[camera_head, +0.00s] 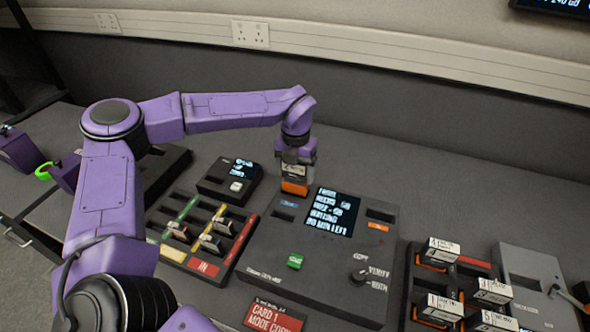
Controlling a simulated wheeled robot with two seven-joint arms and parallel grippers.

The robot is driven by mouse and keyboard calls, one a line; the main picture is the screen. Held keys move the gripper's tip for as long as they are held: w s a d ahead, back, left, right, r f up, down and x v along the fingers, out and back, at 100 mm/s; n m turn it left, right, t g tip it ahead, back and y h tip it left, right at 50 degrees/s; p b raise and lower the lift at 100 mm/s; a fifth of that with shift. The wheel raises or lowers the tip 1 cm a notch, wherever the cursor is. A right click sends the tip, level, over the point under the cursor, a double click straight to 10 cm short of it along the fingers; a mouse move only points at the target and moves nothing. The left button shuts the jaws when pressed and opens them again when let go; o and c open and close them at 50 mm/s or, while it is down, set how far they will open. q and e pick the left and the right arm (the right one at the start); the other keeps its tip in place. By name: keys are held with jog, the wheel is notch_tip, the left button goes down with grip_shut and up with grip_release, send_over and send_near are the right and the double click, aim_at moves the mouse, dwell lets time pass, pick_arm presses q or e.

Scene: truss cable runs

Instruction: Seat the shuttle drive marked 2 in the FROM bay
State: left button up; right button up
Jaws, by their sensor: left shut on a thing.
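My left gripper (297,165) points down over the upper left part of the dark copier console (262,255). It is shut on a drive (293,187) with an orange lower part and a white label; I cannot read its mark clearly. The drive is upright, just behind a bay with a blue label (288,204). I cannot tell whether it touches the console. A second bay with an orange label (378,227) is at the console's right and looks empty. Which bay is FROM is too small to read. My right gripper is out of view.
A card rack (206,268) with coloured strips stands left of the console, a small display box (240,161) behind it. A dark rack (412,290) with several labelled drives and a grey lever box (530,262) stand at the right. A red card (273,318) lies in front.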

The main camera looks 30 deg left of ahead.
aim_at(295, 181)
pick_arm(q)
jog(key=shift+f+b, duration=1.15)
jog(key=shift+f, duration=0.85)
dwell(1.1)
dwell(0.3)
jog(key=o, duration=1.2)
jog(key=shift+r, duration=0.1)
notch_tip(295, 181, up, 7)
jog(key=p, duration=0.6)
jog(key=shift+r, duration=0.15)
